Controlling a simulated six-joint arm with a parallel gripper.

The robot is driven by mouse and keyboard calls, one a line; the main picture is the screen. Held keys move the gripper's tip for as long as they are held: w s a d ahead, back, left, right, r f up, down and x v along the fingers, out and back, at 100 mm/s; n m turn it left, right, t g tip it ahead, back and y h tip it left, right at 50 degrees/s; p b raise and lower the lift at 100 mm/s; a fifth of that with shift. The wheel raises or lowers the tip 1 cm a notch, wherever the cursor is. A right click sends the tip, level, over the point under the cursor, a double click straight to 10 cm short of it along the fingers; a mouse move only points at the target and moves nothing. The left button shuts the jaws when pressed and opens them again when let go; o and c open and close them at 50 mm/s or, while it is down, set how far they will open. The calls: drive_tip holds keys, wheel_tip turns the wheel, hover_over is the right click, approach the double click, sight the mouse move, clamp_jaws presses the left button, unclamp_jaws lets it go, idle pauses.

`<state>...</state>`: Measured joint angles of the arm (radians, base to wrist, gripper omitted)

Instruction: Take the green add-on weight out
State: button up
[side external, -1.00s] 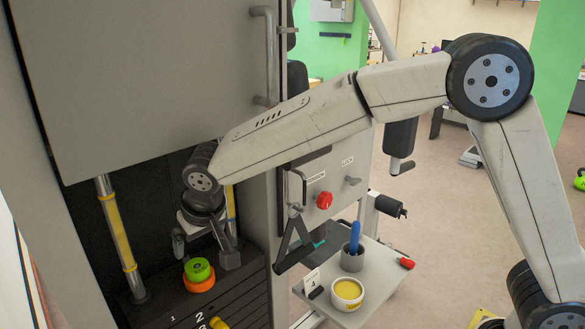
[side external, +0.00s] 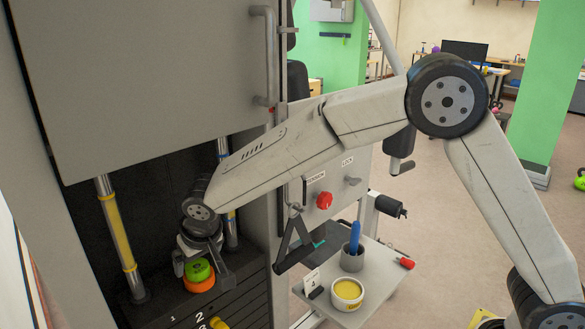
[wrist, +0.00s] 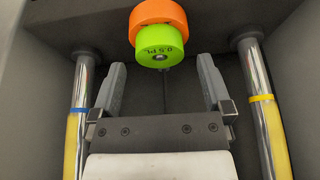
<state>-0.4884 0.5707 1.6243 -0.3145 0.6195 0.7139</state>
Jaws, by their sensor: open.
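The green add-on weight (side external: 198,268) is a small round disc resting on an orange disc (side external: 199,284) on top of the black weight stack, inside the machine. In the wrist view the green weight (wrist: 160,43) shows lettering and a centre hole, with the orange disc (wrist: 158,13) behind it. My gripper (side external: 204,272) is open and low at the green weight, one finger to each side in the side view. In the wrist view my gripper (wrist: 162,68) has its fingertips spread wider than the green weight, near its lower edge. I see no contact.
Two chrome guide rods with yellow sleeves (side external: 119,235) (wrist: 272,130) flank the stack. The large grey panel (side external: 150,80) hangs above my wrist. A side shelf (side external: 374,297) holds a blue-handled tool in a grey cup (side external: 352,258) and a tub of yellow stuff (side external: 347,292).

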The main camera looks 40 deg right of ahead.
drive_tip(key=shift+x, duration=1.05)
clamp_jaws()
